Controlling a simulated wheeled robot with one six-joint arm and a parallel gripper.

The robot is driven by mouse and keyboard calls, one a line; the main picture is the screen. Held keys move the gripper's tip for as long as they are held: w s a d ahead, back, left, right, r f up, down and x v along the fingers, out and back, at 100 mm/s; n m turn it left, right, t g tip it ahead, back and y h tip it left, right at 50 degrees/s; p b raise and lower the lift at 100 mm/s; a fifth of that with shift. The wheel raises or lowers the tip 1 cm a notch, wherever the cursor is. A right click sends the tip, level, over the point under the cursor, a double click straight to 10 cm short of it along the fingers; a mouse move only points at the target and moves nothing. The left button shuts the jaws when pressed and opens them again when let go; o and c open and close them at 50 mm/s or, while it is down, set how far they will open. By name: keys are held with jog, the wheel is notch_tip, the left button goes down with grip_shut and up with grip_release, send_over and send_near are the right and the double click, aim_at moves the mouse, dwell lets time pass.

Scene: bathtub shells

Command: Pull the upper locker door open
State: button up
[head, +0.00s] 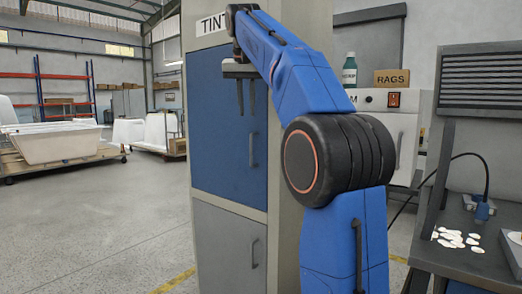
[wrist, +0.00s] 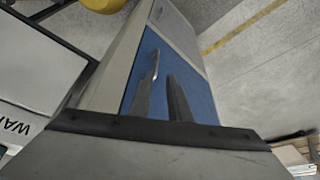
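The locker is a tall grey cabinet with a sign reading "TINT". Its upper door (head: 222,120) is blue and looks closed, with a dark upright handle (head: 254,150) near its right edge. The blue door also shows in the wrist view (wrist: 200,95), with a thin light piece, probably the handle (wrist: 155,62), by the left fingertip. My gripper (head: 246,112) points down in front of the blue door, its fingertips above the handle in the picture. The two fingers (wrist: 162,90) stand apart with nothing seen between them. Whether they touch the door is unclear.
Below is a grey lower door (head: 230,245) with its own handle. White tub shells (head: 60,143) sit on a cart at left. The floor left of the locker is clear.

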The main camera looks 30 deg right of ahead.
aim_at(251, 145)
jog(key=x, duration=1.1)
jog(key=d+x, duration=0.1)
jog(key=x, duration=0.5)
jog(key=shift+w+d+r, duration=0.1)
jog(key=shift+w, duration=0.1)
jog(key=shift+c, duration=0.7)
grip_shut()
